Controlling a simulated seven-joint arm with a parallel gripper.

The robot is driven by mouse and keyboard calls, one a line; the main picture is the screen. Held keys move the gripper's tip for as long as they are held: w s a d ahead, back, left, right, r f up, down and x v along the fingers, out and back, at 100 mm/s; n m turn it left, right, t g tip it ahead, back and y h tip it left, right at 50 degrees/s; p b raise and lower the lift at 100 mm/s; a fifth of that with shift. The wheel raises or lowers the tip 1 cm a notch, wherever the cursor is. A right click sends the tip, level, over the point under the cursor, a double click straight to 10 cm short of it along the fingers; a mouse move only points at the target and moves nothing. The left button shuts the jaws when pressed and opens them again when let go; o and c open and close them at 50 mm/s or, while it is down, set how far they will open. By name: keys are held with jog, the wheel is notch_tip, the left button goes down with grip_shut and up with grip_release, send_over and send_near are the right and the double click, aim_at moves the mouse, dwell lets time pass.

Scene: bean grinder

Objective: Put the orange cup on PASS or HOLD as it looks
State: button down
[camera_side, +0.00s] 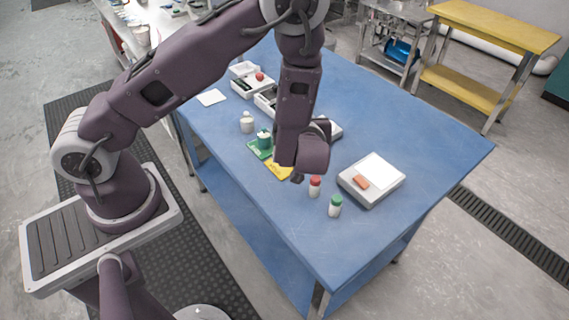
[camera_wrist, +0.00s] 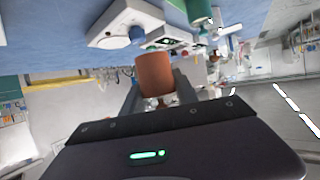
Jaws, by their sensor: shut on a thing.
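In the wrist view the orange cup (camera_wrist: 155,72) is between the two fingers of my gripper (camera_wrist: 157,92), which is shut on it. The wrist view is strongly tilted, with the blue table at the top. In the side view the end of my arm hides the cup; only a small dark part of my gripper (camera_side: 298,178) shows above the table. The green mat (camera_side: 252,146) and yellow mat (camera_side: 280,171) lie side by side, the yellow partly hidden by my arm. Their lettering is too small to read.
Near the front are a red-capped bottle (camera_side: 315,187) and a green-capped bottle (camera_side: 335,206). A white box-like device (camera_side: 367,193) right of them has an orange block (camera_side: 360,182) on top. A small white jar (camera_side: 247,121) stands behind the green mat. The table's right side (camera_side: 430,140) is clear.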

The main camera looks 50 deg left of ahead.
aim_at(282, 174)
jog(key=shift+n+g+y, duration=0.4)
jog(key=shift+n+g, duration=0.3)
jog(key=s+f, duration=0.1)
jog(key=f, duration=0.2)
jog(key=s+a+f, duration=0.1)
jog(key=f, duration=0.2)
jog(key=s+a+f, duration=0.1)
jog(key=f, duration=0.2)
jog(key=shift+s, duration=0.1)
jog(key=shift+f, duration=0.15)
jog(key=c, duration=1.2)
grip_release()
jog(key=shift+c, duration=0.2)
